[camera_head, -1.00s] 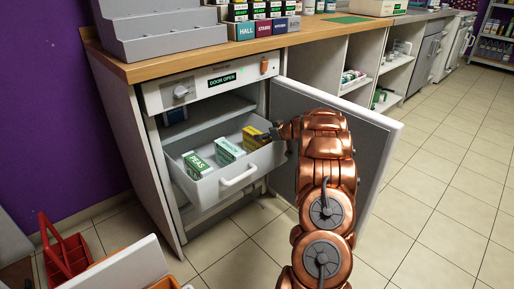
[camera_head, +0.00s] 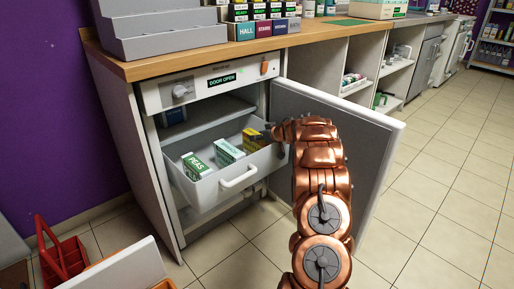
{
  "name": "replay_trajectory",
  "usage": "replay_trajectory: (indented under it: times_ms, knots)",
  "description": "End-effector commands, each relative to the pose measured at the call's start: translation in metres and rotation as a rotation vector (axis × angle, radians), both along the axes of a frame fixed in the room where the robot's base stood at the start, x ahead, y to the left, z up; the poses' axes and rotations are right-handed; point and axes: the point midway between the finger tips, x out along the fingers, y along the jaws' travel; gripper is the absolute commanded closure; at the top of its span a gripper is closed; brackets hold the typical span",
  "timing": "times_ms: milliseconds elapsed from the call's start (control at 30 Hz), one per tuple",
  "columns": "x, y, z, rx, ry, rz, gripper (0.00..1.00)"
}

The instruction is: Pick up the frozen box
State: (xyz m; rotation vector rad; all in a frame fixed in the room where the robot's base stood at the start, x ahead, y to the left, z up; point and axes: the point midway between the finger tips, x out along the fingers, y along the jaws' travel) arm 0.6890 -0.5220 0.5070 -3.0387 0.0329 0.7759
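A white pull-out drawer (camera_head: 207,196) of the open freezer cabinet holds several boxes standing in a row. At its left is a white and green box marked PEAS (camera_head: 196,166). In the middle is a white and teal box (camera_head: 228,152). At the right is a yellow box (camera_head: 253,140). My gripper (camera_head: 270,132) is at the drawer's right end, beside the yellow box. It is small, dark and partly hidden by my copper arm, so I cannot tell whether its fingers are open or touch the box.
The open cabinet door (camera_head: 372,160) stands to the right, behind my arm. The wooden counter (camera_head: 200,58) above carries a grey stepped rack (camera_head: 160,32) and several small boxes. A red caddy (camera_head: 62,255) is on the floor at lower left. Tiled floor is clear at right.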

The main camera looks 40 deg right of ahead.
Motion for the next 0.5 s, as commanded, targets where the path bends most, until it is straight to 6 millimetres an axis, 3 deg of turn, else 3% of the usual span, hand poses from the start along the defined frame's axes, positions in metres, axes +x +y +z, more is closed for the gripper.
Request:
replay_trajectory:
  times_ms: [67,400,500]
  knots:
    - [0.0000,0.0001,-0.0001,0.000,0.000,0.000,0.64]
    - [0.0000,0.0002,-0.0002,0.000,0.000,0.000,0.99]
    - [-0.0001,0.0002,-0.0003,0.000,0.000,0.000,1.00]
